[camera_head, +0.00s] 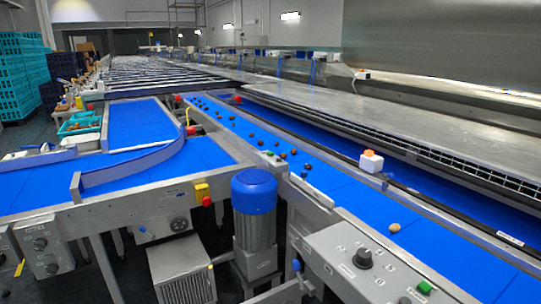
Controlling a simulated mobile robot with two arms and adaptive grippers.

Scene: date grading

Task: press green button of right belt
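A large black rotary knob (362,258) stands on the same panel, up and left of the green button. The panel is mounted beside the right blue belt (345,192), which runs away to the upper left. Several dark dates and one light brown date (394,227) lie on this belt. Neither of my grippers shows in this view. Nothing covers the green button.
A blue-capped motor (254,190) stands between the two belt lines. A white box with an orange top (371,161) sits at the right belt's far edge. The left blue belt (140,122) has a curved guide. Teal crates (22,75) are stacked at the far left.

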